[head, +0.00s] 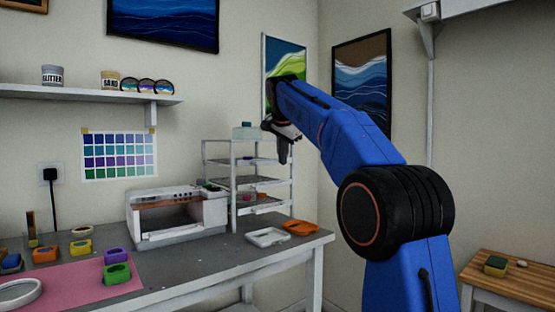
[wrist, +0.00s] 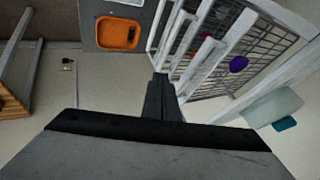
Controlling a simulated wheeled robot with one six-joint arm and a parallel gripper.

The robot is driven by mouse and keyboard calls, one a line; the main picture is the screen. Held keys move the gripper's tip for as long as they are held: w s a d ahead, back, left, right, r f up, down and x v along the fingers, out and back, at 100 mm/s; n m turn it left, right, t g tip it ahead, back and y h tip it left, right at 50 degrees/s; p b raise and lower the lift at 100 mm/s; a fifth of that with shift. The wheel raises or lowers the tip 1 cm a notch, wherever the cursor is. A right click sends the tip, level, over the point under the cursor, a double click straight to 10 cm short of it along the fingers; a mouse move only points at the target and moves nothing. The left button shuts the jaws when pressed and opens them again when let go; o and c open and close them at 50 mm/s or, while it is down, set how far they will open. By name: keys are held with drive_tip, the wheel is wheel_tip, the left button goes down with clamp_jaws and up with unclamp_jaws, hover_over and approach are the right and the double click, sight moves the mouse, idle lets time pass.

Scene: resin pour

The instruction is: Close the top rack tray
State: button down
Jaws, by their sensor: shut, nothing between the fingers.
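The white wire rack (head: 291,185) stands on the back right of the workbench, with several trays stacked in it. Its top tray (head: 243,161) holds small items; I cannot tell how far it is pulled out. My gripper (head: 283,160) is shut and empty, pointing down at the rack's right side in the head view, close to the top tray's height. In the wrist view my shut fingers (wrist: 160,82) show just beside the white front bars of the rack (wrist: 207,58). Whether they touch is unclear. A purple piece (wrist: 238,64) lies on a wire tray there.
An orange tray (head: 300,227) and a white tray (head: 268,237) lie on the bench before the rack. A white oven-like box (head: 177,213) stands left of it. A pale teal container (head: 245,131) sits on top of the rack. A wooden stool (head: 510,278) is at right.

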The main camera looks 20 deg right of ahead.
drive_tip(key=v, duration=0.9)
drive_tip(key=s+f+n, duration=0.4)
drive_tip(key=s+f, duration=0.3)
drive_tip(key=s, duration=0.3)
drive_tip(key=s+a+f+n+g+y, duration=0.1)
drive_tip(key=s+f+n, duration=0.3)
drive_tip(key=s+f, duration=1.3)
drive_tip(key=s+a+f+n+g+y, duration=0.1)
drive_tip(key=s+f+n, duration=0.4)
drive_tip(key=s+f, duration=1.3)
wheel_tip(320, 180, down, 8)
drive_tip(key=shift+s+a+r+y, duration=0.15)
drive_tip(key=shift+s+a+y, duration=0.15)
drive_tip(key=shift+a, duration=0.55)
